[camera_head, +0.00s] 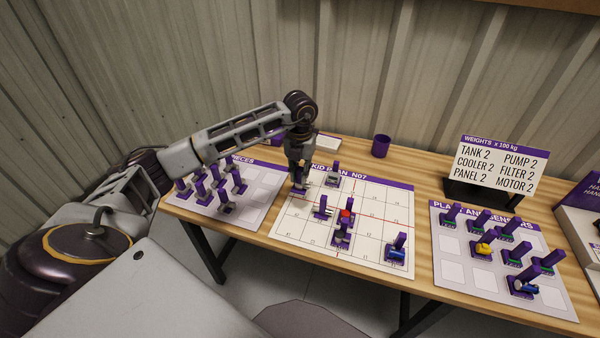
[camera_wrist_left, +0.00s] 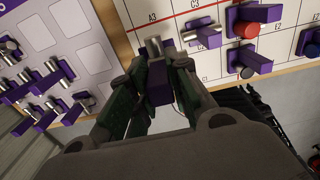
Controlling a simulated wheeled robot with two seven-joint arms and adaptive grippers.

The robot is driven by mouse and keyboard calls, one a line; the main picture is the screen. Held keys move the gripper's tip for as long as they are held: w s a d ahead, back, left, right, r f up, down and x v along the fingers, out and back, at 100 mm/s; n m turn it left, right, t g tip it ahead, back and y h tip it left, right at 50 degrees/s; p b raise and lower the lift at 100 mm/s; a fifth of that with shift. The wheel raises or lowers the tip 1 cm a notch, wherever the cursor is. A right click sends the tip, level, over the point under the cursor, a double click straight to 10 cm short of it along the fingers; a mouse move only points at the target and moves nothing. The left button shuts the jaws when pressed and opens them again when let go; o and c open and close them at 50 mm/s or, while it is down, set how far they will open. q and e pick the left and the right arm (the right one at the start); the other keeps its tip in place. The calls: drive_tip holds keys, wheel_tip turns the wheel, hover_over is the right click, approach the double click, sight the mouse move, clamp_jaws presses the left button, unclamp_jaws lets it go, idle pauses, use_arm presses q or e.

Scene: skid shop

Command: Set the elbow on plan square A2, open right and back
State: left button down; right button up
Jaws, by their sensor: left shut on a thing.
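My left gripper (camera_head: 300,170) is over the left side of the skid plan board (camera_head: 383,211). It is shut on a purple handle. The held elbow (camera_head: 299,189) is mostly hidden in the head view. In the left wrist view, the purple handle (camera_wrist_left: 159,95) is between the fingers (camera_wrist_left: 158,75), with a silver pipe end (camera_wrist_left: 153,45) beyond it. This piece is in the A column, below the printed A3. The fingers and piece cover the square beneath. I cannot tell whether it touches the board or which way its openings point. My right gripper is not in view.
Several purple-based pieces stand on the plan, including a silver pipe piece (camera_head: 323,208), a red-topped one (camera_head: 346,215) and a blue one (camera_head: 396,250). The pieces board (camera_head: 260,190) is at left, the plant and sensors board (camera_head: 455,273) at right. A purple cup (camera_head: 381,146) stands behind.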

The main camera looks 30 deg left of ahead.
sight(300, 190)
use_arm(q)
drive_tip(key=shift+f+b, duration=1.45)
drive_tip(key=shift+f, duration=1.1)
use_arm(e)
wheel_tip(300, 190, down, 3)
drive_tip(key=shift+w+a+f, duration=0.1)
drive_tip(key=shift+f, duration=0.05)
use_arm(q)
drive_tip(key=shift+f, duration=0.15)
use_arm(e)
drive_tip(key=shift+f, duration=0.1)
use_arm(q)
drive_tip(key=shift+f+b, duration=1.05)
drive_tip(key=shift+f, duration=0.65)
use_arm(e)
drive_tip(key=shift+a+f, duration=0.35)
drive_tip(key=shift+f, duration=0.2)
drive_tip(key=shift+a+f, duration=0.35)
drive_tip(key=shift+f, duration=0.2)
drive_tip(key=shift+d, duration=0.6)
